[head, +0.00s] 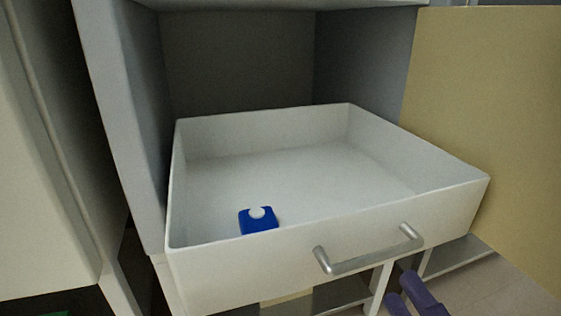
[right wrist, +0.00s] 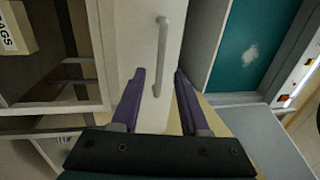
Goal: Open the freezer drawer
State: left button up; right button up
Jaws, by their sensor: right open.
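The white freezer drawer (head: 330,265) is pulled well out of its cabinet in the head view. Its front carries a grey bar handle (head: 370,255). A small blue box with a white round top (head: 258,222) stands inside near the front left. My right gripper (head: 400,288) has purple fingers and is low in front of the drawer, below the handle and apart from it. In the right wrist view the right gripper (right wrist: 160,82) is open and empty, with the handle (right wrist: 164,50) ahead, lined up between the fingertips. My left gripper is not in view.
The open cabinet interior (head: 240,60) is dark behind the drawer. A tan door panel (head: 490,110) stands open at right. A pale cabinet (head: 40,160) is close at left. Low shelf frames (head: 455,255) show beneath the drawer. A teal surface (right wrist: 250,45) lies right in the wrist view.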

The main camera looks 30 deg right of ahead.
jog(key=v, duration=0.6)
dwell(0.3)
